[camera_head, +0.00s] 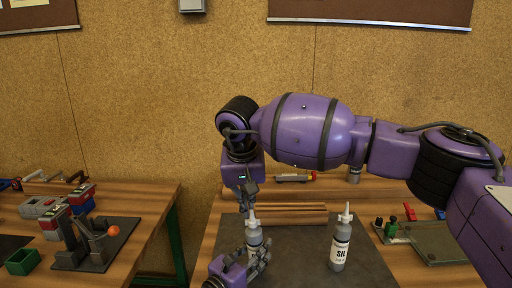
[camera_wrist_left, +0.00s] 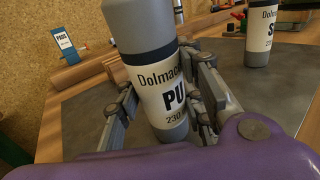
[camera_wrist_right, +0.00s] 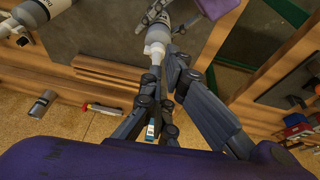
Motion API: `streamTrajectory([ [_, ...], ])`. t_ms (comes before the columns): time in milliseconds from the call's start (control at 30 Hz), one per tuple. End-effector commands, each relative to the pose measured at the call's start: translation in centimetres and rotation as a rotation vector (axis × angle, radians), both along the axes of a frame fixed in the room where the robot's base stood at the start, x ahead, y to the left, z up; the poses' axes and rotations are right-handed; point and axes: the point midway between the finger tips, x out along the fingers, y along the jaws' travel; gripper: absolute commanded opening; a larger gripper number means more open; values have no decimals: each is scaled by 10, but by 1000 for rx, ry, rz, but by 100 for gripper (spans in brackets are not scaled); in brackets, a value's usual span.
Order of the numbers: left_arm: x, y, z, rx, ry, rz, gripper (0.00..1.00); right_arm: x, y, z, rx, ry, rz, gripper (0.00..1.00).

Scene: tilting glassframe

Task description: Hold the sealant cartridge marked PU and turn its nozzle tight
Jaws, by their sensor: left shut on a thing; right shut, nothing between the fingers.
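The PU cartridge (camera_head: 254,236), grey with a white label, stands about upright at the mat's front. Its label shows in the left wrist view (camera_wrist_left: 172,98). My left gripper (camera_head: 257,260) is shut around its body, one finger on each side (camera_wrist_left: 165,112). Its white nozzle (camera_head: 251,216) points up; it also shows in the right wrist view (camera_wrist_right: 154,52). My right gripper (camera_head: 248,203) points down from above at the nozzle tip. Its fingers (camera_wrist_right: 163,100) are shut with nothing held; whether they touch the nozzle I cannot tell.
A SIL cartridge (camera_head: 340,246) stands to the right on the dark mat (camera_head: 300,240). Wooden rails (camera_head: 290,210) lie behind. A grey tray (camera_head: 430,240) is at the right. A left table (camera_head: 150,210) holds a fixture with an orange ball (camera_head: 113,230). The mat between the cartridges is clear.

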Motion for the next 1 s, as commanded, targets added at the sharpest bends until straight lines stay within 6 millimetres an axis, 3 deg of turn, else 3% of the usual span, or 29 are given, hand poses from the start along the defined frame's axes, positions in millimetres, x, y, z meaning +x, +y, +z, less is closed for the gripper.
streamTrajectory([
  [333, -1, 1, -5, -1, 8, 1, 0, -2, 1, 37, -3, 1, -2, 0],
  [633, -1, 2, -5, -2, 9, 2, 0, -3, 0, 39, -4, 0, -4, 0],
  [833, -1, 2, -5, -1, 8, 3, 0, -14, -7, 48, -19, -25, -4, 0],
  [1000, -1, 2, -5, -1, 8, 3, 0, -13, -8, 42, -21, -25, -6, 0],
])
